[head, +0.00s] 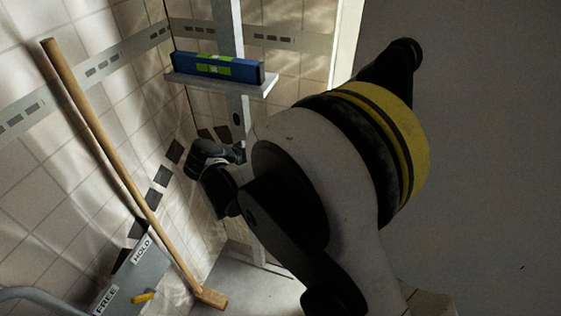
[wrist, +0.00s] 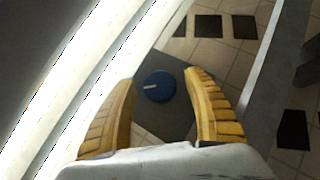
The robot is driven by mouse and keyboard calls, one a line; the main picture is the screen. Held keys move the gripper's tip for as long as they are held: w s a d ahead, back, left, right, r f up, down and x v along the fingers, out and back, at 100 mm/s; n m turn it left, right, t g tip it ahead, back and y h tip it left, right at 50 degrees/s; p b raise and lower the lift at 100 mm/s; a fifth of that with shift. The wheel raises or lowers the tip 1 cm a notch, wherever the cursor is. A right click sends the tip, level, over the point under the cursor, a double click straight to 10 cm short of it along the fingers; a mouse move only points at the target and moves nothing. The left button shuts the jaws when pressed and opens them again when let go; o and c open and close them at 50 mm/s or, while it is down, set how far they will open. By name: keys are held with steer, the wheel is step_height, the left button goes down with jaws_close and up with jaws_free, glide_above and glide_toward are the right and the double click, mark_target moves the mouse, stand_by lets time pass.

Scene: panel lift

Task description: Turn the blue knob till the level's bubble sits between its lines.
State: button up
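The blue knob (wrist: 158,86) shows in the wrist view as a round disc with a white mark, on a dark grey plate (wrist: 178,120). My gripper (wrist: 160,90) is open, its two yellow ribbed fingers apart on either side of the knob in the picture; I cannot tell how far beyond the fingertips the knob lies. In the head view the blue level (head: 215,66) with a green vial window lies on a white shelf (head: 222,82). Its bubble is too small to make out. The knob is hidden in the head view behind my arm.
A wooden pole (head: 115,160) leans against the tiled wall at left. A grey box (head: 140,272) labelled HOLD and FREE, with a yellow lever (head: 143,297), stands at lower left. A white upright (head: 228,25) rises behind the shelf.

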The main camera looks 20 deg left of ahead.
steer(key=v, duration=1.2)
